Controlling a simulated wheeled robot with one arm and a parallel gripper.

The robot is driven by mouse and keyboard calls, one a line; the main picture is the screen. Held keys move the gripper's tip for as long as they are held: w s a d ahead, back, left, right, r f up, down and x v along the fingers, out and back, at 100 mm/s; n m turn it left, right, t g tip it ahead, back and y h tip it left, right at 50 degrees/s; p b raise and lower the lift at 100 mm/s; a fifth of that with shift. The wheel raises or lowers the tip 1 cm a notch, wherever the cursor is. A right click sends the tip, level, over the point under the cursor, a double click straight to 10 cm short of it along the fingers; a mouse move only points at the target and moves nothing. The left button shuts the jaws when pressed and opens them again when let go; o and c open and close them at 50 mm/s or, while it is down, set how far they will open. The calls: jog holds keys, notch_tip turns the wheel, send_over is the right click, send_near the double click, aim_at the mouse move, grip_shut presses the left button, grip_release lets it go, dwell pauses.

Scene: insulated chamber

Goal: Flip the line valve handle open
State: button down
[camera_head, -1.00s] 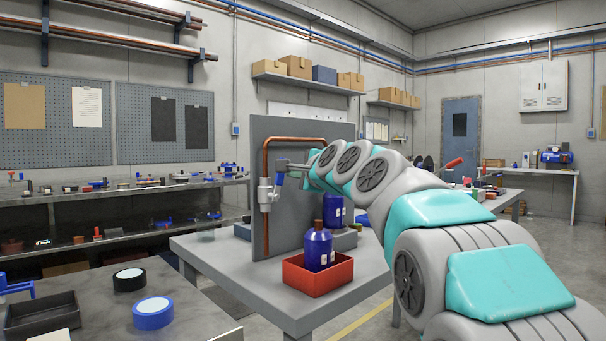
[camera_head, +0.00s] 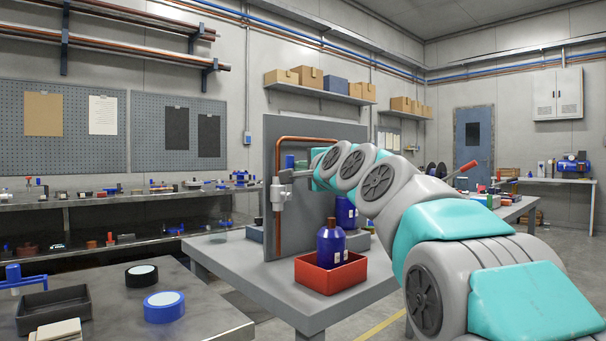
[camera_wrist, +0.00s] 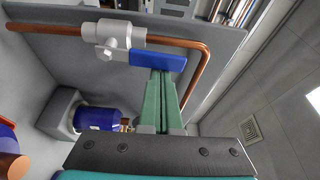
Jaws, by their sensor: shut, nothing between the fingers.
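The line valve (camera_head: 278,194) is a grey body on a copper pipe, fixed to an upright grey panel. Its blue handle (camera_head: 289,161) points up alongside the vertical run of pipe. In the wrist view the handle (camera_wrist: 158,61) extends right from the valve body (camera_wrist: 112,36), roughly parallel to the pipe. My gripper (camera_head: 291,174) is at the valve, beside the handle. In the wrist view its green fingers (camera_wrist: 160,76) are together, with their tips at the handle's lower edge. Whether they touch it I cannot tell. Nothing is held between them.
A red bin (camera_head: 331,275) with a blue bottle (camera_head: 331,243) stands on the grey table (camera_head: 290,303) before the panel (camera_head: 310,200). At the front left, a bench holds tape rolls (camera_head: 164,307) and a black tray (camera_head: 53,310).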

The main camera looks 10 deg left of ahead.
jog(key=w+d, duration=0.3)
jog(key=b+v, duration=0.1)
jog(key=v, duration=0.8)
jog(key=shift+s, duration=0.4)
